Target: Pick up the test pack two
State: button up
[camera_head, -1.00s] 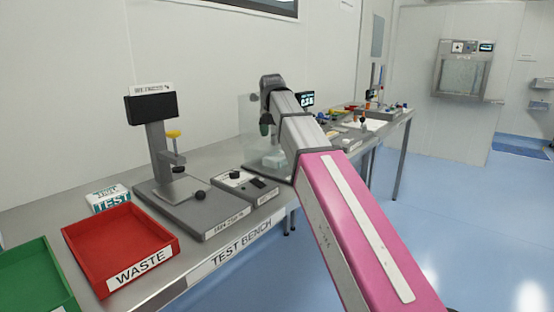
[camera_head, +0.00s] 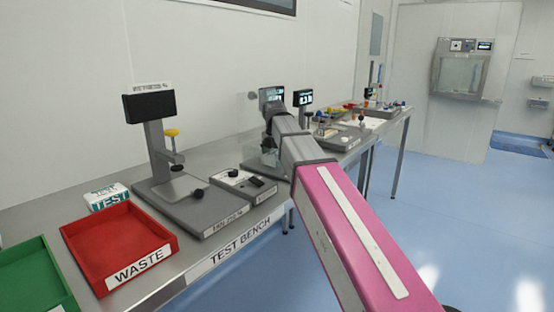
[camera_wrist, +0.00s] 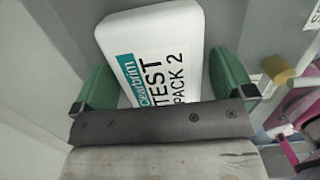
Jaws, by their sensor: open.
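Test pack two (camera_wrist: 150,35) is a white pack with a teal label and the black words "TEST PACK 2". It fills the upper middle of the wrist view. My gripper (camera_wrist: 165,78) has its two green fingers spread, one at each side of the pack. The pack's near end is hidden behind the dark gripper body. I cannot tell whether the fingers touch it. In the head view my arm reaches over the test bench (camera_head: 236,243), and its far end is hard to make out.
A red WASTE tray (camera_head: 118,245) and a green tray (camera_head: 30,275) sit at the bench's near left. A white box marked TEST (camera_head: 107,197) lies behind the red tray. A grey stand (camera_head: 160,140) with a dark display stands beside them. More instruments line the bench's far end.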

jog(key=shift+c, duration=0.3)
jog(key=c, duration=0.8)
jog(key=shift+c, duration=0.2)
